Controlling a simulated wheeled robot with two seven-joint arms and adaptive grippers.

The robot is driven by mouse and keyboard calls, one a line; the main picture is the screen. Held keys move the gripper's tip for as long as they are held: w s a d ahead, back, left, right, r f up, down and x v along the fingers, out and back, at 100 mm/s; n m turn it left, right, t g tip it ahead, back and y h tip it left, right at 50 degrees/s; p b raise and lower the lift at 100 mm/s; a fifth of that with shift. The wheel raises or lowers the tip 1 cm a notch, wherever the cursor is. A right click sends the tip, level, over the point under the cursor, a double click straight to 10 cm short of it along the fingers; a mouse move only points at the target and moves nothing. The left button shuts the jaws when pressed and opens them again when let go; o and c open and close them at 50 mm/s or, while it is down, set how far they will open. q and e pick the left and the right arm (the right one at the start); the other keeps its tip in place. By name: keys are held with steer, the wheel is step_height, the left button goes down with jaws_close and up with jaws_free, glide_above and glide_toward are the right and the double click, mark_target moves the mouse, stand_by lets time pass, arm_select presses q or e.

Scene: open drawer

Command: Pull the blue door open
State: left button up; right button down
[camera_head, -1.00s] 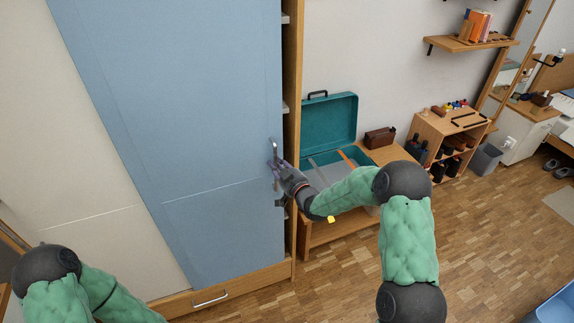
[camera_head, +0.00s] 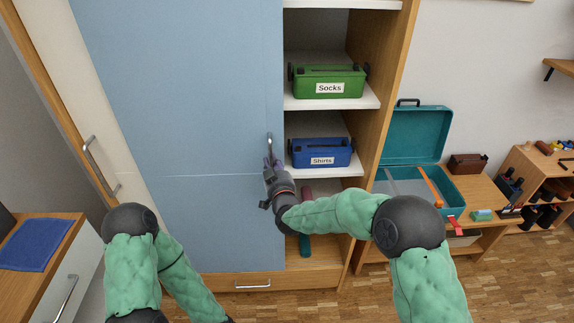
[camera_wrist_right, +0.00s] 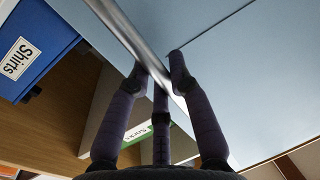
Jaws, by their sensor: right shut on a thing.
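The blue door (camera_head: 180,110) is a tall sliding panel on the wardrobe's front. It stands partly open, with shelves showing to its right. Its metal bar handle (camera_head: 269,145) is upright near the door's right edge. My right gripper (camera_head: 271,168) is shut on this handle. In the right wrist view its fingers (camera_wrist_right: 160,85) close around the bar handle (camera_wrist_right: 135,45), with the blue door (camera_wrist_right: 245,75) behind. My left arm is low at the left of the head view, and its gripper is out of frame.
A green Socks box (camera_head: 327,80) and a blue Shirts box (camera_head: 321,153) stand on the shelves. An open teal case (camera_head: 415,135) lies on the bench at right. A white door (camera_head: 75,110) is left of the blue one. A drawer handle (camera_head: 252,286) is below.

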steer(key=shift+a, duration=0.35)
steer(key=c, duration=1.1)
jaws_free()
steer(key=v, duration=1.2)
